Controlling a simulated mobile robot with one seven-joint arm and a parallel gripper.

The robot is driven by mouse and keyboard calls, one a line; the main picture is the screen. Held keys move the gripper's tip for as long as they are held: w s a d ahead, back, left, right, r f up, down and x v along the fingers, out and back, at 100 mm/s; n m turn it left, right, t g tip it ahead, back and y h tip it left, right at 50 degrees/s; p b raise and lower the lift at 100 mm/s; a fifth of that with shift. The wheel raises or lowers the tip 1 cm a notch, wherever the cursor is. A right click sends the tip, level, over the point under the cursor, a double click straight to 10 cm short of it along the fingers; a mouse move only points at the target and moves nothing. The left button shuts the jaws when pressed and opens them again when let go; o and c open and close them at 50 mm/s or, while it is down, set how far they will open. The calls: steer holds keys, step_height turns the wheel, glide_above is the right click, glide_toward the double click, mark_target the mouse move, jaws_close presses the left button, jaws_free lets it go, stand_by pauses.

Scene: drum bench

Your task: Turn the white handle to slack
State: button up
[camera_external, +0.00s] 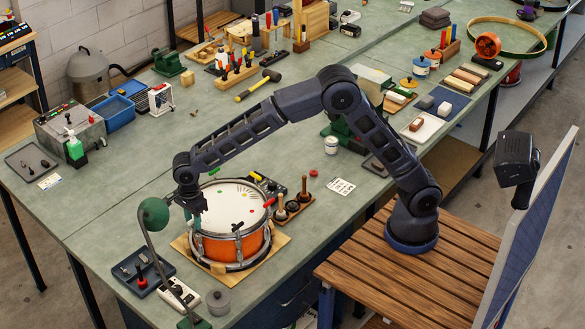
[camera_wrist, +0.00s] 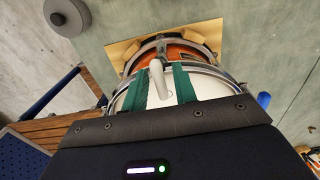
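An orange drum (camera_external: 232,245) with a white head and metal rims sits on the bench. It also shows in the wrist view (camera_wrist: 182,53). A white handle (camera_wrist: 157,78) stands at the drum's edge in the wrist view; I cannot pick it out in the external view. My gripper (camera_external: 194,210) is low at the drum's left edge. In the wrist view its two green fingers (camera_wrist: 160,86) are apart, with the handle appearing between them and a gap visible on the right side. Whether a finger touches the handle is unclear.
The drum rests on a tan board (camera_external: 182,245). A green-headed lamp (camera_external: 154,214) stands close left of my gripper. A dark tray (camera_external: 142,275), a grey round pot (camera_external: 217,301) and a holder with wooden knobs (camera_external: 293,208) surround the drum.

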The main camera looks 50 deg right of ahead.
jaws_close()
steer(key=shift+n, duration=0.4)
